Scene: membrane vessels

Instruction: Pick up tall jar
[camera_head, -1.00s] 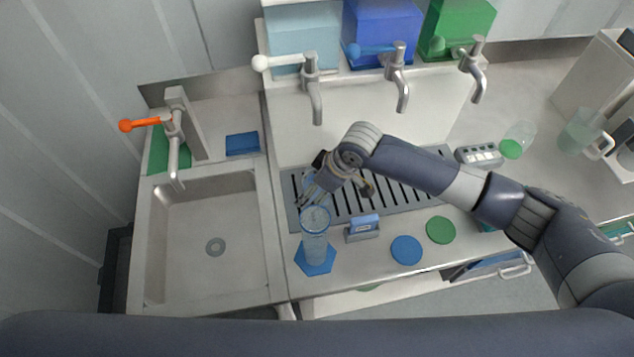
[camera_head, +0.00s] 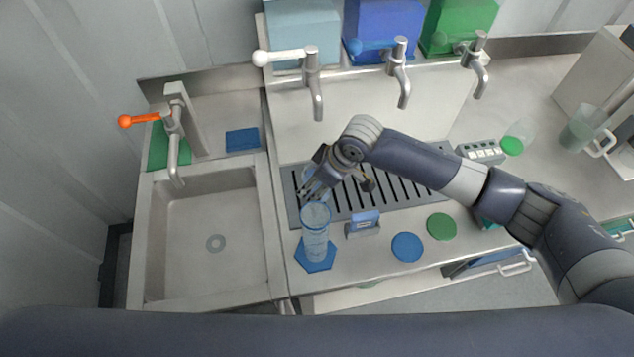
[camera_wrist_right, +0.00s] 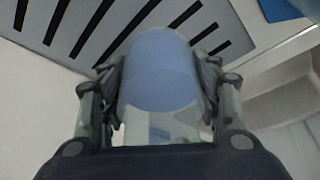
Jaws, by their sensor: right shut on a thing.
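The tall jar (camera_wrist_right: 160,75), clear and blue-tinted, fills the space between the two fingers of my right gripper (camera_wrist_right: 160,100) in the right wrist view. The fingers press on it from both sides. In the head view my right gripper (camera_head: 308,191) points down and left at the left end of the drip grate, and hides most of what it holds. I cannot tell whether the held jar touches the grate. Just in front, a clear cylindrical vessel (camera_head: 316,238) stands upright on a blue hexagonal mat (camera_head: 315,265). My left gripper is not in view.
The slotted drip grate (camera_head: 390,190) lies below several taps. A sink (camera_head: 215,215) is to the left. A small blue-and-grey stand (camera_head: 363,224), a blue disc (camera_head: 407,247) and a green disc (camera_head: 441,227) sit along the front. A green-ended vessel (camera_head: 514,140) lies at the right.

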